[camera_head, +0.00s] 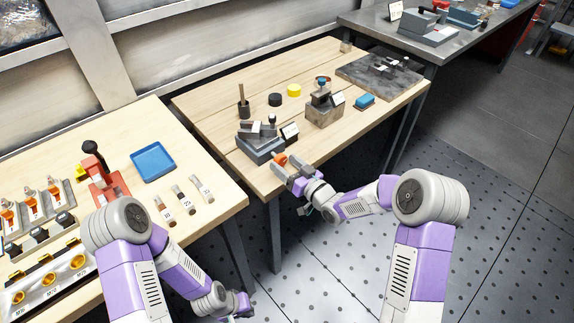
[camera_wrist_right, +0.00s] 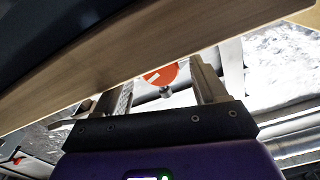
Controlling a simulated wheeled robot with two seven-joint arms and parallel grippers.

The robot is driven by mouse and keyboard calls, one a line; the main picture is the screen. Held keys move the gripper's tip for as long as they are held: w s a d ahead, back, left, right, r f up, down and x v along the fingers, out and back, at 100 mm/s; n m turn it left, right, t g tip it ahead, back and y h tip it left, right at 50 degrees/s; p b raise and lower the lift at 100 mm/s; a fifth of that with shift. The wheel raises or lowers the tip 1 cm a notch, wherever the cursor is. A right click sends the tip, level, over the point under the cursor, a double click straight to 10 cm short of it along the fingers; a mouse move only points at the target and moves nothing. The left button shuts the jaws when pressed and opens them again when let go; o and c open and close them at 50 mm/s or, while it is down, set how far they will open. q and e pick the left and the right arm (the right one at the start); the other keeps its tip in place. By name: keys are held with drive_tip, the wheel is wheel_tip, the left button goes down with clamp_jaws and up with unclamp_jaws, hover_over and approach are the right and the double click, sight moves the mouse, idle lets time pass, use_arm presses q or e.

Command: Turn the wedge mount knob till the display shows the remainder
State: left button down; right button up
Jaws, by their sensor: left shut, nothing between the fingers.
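The grey wedge mount (camera_head: 261,147) stands near the front left edge of the middle wooden table. Its orange-red knob (camera_head: 280,159) faces the table's front edge and also shows in the right wrist view (camera_wrist_right: 160,75). A small tilted display (camera_head: 290,134) stands beside the mount; its reading is too small to make out. My right gripper (camera_head: 285,170) is at the knob. In the right wrist view its fingers (camera_wrist_right: 166,88) are apart, with the knob between or just beyond them and gaps on both sides. My left gripper (camera_head: 240,303) is shut and empty, low in the head view, away from the mount.
A second fixture (camera_head: 323,110) with its own panel stands to the right on the same table (camera_head: 215,110). Black (camera_head: 275,99) and yellow (camera_head: 294,90) discs lie behind. The left table holds a blue tray (camera_head: 153,161) and several labelled parts. The floor between the tables is clear.

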drive_tip(key=p+v, duration=0.1)
drive_tip(key=v, duration=0.6)
drive_tip(key=shift+s+d+p, duration=0.2)
drive_tip(key=shift+p, duration=0.1)
